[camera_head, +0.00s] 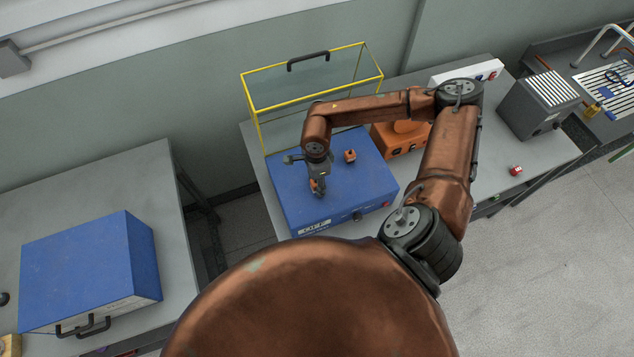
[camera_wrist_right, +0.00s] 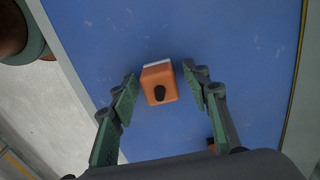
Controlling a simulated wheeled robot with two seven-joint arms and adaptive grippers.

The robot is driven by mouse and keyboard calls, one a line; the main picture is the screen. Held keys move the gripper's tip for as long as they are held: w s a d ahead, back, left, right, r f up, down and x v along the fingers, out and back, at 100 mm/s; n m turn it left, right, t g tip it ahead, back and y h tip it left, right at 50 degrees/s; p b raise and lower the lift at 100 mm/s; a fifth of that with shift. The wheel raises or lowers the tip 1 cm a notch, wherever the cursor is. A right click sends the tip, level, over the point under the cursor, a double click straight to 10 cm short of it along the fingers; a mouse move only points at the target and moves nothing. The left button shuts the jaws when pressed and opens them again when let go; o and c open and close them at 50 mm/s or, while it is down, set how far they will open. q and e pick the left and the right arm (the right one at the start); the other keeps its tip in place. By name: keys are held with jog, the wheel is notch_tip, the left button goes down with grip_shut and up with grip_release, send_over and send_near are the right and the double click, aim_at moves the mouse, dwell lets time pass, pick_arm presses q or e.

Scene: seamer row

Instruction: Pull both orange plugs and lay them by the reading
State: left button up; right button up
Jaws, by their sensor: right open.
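One orange plug (camera_wrist_right: 158,84) with a white base and a dark round spot sits on the blue box top (camera_wrist_right: 112,45). My right gripper (camera_wrist_right: 160,88) is open, with one finger on each side of this plug and gaps showing. In the head view the right gripper (camera_head: 317,190) reaches down over the blue box (camera_head: 365,185) and partly hides that plug. The other orange plug (camera_head: 350,156) stands on the box, behind and right of the gripper; its edge shows in the wrist view (camera_wrist_right: 211,142). A small pale panel (camera_head: 314,227) is on the box's front. My left gripper is out of view.
A yellow-framed clear guard (camera_head: 311,103) stands up behind the box. An orange unit (camera_head: 402,140) is right of it, partly behind my arm. A grey ribbed box (camera_head: 540,105) and small red thing (camera_head: 515,170) are farther right. Another blue box (camera_head: 85,265) is on the left table.

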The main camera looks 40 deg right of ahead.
jog(key=shift+c, duration=0.2)
grip_shut()
dwell(0.5)
jog(key=shift+r, duration=0.15)
jog(key=shift+r+p, duration=1.6)
jog(key=shift+r, duration=1.3)
